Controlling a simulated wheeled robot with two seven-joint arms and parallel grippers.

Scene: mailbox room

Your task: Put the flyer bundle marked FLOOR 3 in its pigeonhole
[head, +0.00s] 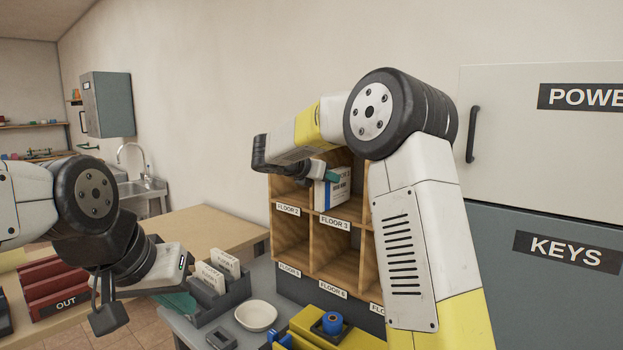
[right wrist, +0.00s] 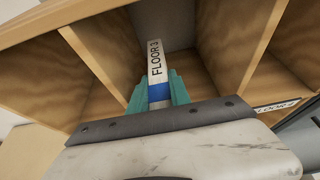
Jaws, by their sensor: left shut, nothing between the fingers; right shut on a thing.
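The flyer bundle marked FLOOR 3 (right wrist: 155,62) is white with a blue band and stands upright between the teal fingers of my right gripper (right wrist: 158,92). In the head view the bundle (head: 333,196) is at the opening of the upper compartment above the FLOOR 3 label (head: 335,222). In the right wrist view it reaches in between two wooden dividers. I cannot tell whether it touches the compartment floor. My right gripper (head: 332,177) is shut on it. My left gripper (head: 178,303) is shut and empty, low at the left near the grey holder, its fingers partly hidden.
The wooden pigeonhole unit (head: 308,222) has labelled compartments; my right arm hides its right side. A dark holder (head: 236,292) with white bundles, a white bowl (head: 256,316), a blue tape roll (head: 332,322) and a red OUT tray (head: 57,287) are nearby. Cabinets stand at the right.

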